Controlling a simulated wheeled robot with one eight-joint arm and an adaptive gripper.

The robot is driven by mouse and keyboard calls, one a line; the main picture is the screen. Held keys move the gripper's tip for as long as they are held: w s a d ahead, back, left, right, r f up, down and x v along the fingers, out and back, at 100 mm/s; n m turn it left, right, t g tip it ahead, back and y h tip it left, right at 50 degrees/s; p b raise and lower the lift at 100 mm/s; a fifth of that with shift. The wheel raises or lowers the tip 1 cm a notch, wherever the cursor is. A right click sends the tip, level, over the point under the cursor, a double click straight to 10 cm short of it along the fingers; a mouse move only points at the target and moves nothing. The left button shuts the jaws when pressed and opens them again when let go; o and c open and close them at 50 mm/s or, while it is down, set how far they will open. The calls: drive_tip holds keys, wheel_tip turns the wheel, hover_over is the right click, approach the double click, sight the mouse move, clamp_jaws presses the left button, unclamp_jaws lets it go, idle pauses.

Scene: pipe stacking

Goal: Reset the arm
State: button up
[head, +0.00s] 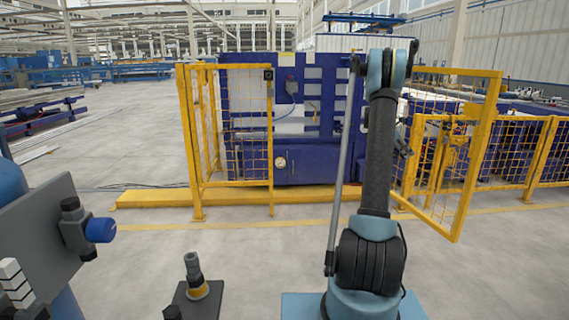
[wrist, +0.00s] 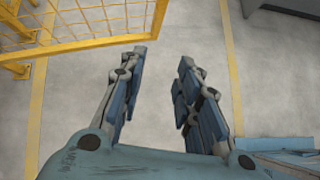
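My gripper (wrist: 163,60) is open and empty in the wrist view. Its two blue-padded fingers stand wide apart with bare grey floor between them. My arm (head: 380,160) stands almost upright in the head view, from its blue base up to the top joint. My gripper cannot be made out in the head view. No pipe is held.
A yellow mesh fence (head: 235,120) and an open yellow gate (head: 455,165) stand before a dark blue machine (head: 300,160). A small dark fitting with a yellow ring (head: 195,280) stands at the lower left. The floor (head: 140,255) between it and the fence is clear.

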drive_tip(key=w+a+r, duration=0.1)
drive_tip(key=a+r, duration=0.2)
drive_tip(key=a, duration=0.5)
drive_tip(key=w+a+r, duration=0.2)
drive_tip(key=a+r, duration=0.1)
drive_tip(key=a, duration=0.5)
drive_tip(key=s+a+r+m+y, duration=0.1)
drive_tip(key=s+a+r+m, duration=0.15)
drive_tip(key=s, duration=0.45)
drive_tip(key=s+a+r+m+y, duration=0.1)
drive_tip(key=s+a+r+m, duration=0.2)
drive_tip(key=s, duration=0.5)
drive_tip(key=s+a+f+m+t+y, duration=0.15)
drive_tip(key=s+a, duration=0.35)
drive_tip(key=s, duration=0.5)
drive_tip(key=s+a+f+m+y, duration=0.2)
drive_tip(key=s+a+f+m, duration=0.15)
drive_tip(key=s, duration=0.75)
drive_tip(key=s+a+f+m+t+y, duration=0.15)
drive_tip(key=s+a, duration=0.35)
drive_tip(key=s, duration=0.5)
drive_tip(key=s+a+f+m+y, duration=0.2)
drive_tip(key=s+a+f+m, duration=0.2)
drive_tip(key=s+f, duration=0.8)
drive_tip(key=shift+a, duration=0.8)
